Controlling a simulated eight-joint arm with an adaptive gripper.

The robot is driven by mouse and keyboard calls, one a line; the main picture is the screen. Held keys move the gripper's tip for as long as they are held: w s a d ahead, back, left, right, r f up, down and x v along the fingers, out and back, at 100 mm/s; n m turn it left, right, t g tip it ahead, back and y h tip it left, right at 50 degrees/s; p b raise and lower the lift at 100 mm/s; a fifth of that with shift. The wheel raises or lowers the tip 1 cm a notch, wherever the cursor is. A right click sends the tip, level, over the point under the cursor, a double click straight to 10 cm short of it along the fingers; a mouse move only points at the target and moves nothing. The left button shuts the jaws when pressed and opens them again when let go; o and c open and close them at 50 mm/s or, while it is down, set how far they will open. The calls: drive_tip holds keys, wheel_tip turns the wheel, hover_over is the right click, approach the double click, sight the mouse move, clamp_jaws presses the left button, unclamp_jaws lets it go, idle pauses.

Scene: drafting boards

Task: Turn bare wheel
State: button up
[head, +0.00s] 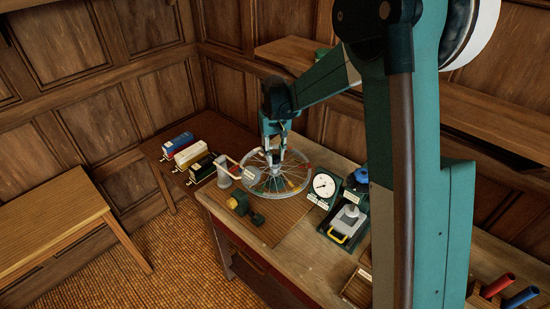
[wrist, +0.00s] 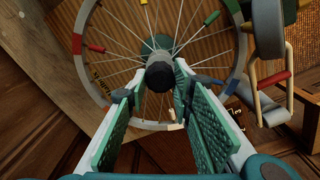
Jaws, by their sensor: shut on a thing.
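The bare wheel (head: 275,196) lies flat above the wooden table, with thin spokes, coloured sleeves on some spokes and coloured patches on its pale rim. It also shows in the wrist view (wrist: 235,75), where its dark round hub (wrist: 160,74) stands up at the middle. My gripper (head: 281,154) points down over the centre of the wheel. In the wrist view the green padded fingers (wrist: 161,88) are on either side of the hub, shut on it. The exact contact at the fingertips is partly hidden.
A white-faced dial (head: 324,185) and a device with a blue knob (head: 361,175) stand right of the wheel. A grey cylinder (head: 223,171) stands close at its left. A yellow part (head: 238,203) sits in front.

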drive_tip(key=n+b, duration=0.2)
drive_tip(key=n, duration=0.2)
drive_tip(key=shift+f+n, duration=0.1)
drive_tip(key=shift+n, duration=0.2)
drive_tip(key=shift+a+n+b, duration=0.1)
drive_tip(key=shift+n+b, duration=0.6)
drive_tip(key=shift+n, duration=1.3)
drive_tip(key=o, duration=1.2)
drive_tip(key=shift+r, duration=0.2)
drive_tip(key=shift+r, duration=5.95)
drive_tip(key=shift+s, duration=0.15)
